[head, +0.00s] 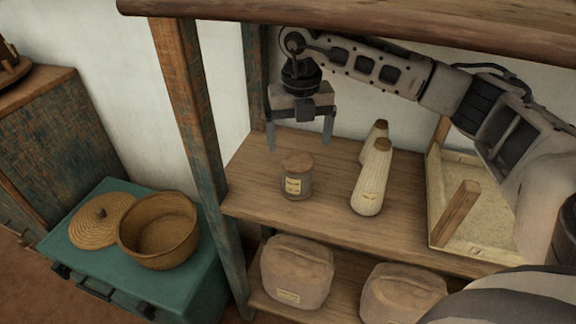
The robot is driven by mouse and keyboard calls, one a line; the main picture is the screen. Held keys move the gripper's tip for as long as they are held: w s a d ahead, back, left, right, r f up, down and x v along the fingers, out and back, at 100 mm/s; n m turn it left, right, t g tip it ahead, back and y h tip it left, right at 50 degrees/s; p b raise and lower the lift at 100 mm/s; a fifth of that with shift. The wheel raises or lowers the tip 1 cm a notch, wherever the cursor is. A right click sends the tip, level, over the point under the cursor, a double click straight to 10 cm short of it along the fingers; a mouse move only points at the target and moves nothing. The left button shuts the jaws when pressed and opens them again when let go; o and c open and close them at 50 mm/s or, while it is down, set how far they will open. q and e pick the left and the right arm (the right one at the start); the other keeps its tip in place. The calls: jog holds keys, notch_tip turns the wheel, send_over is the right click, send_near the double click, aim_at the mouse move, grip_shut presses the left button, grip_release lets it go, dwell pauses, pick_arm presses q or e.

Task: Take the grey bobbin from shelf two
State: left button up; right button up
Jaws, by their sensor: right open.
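Two pale cream bobbin-like shapes with brown tops are on the middle shelf board (330,215). Neither looks clearly grey. A small glass jar (296,184) with a wooden lid and a label stands left of them. My right gripper (300,143) points down with its fingers apart, empty, above and behind the jar and left of the bobbins. It touches none of them. My left gripper is not in view.
A shallow tray (432,205) with pale contents stands at the shelf's right. Two cloth bundles (297,271) (402,294) lie on the board below. A left post (190,120) and a top beam (350,22) frame the shelf. A basket (158,232) sits on a green chest (95,258).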

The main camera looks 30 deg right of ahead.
aim_at(300, 161)
jog(key=f, duration=0.6)
jog(key=shift+s+p, duration=0.25)
jog(key=shift+p, duration=0.1)
jog(key=f, duration=0.2)
jog(key=f+p, duration=0.1)
jog(key=f, duration=0.1)
jog(key=shift+w+a, duration=0.15)
jog(key=shift+a, duration=0.05)
jog(key=shift+f, duration=0.65)
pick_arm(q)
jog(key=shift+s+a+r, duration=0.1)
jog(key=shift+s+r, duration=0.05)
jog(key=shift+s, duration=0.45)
pick_arm(e)
jog(key=c, duration=1.1)
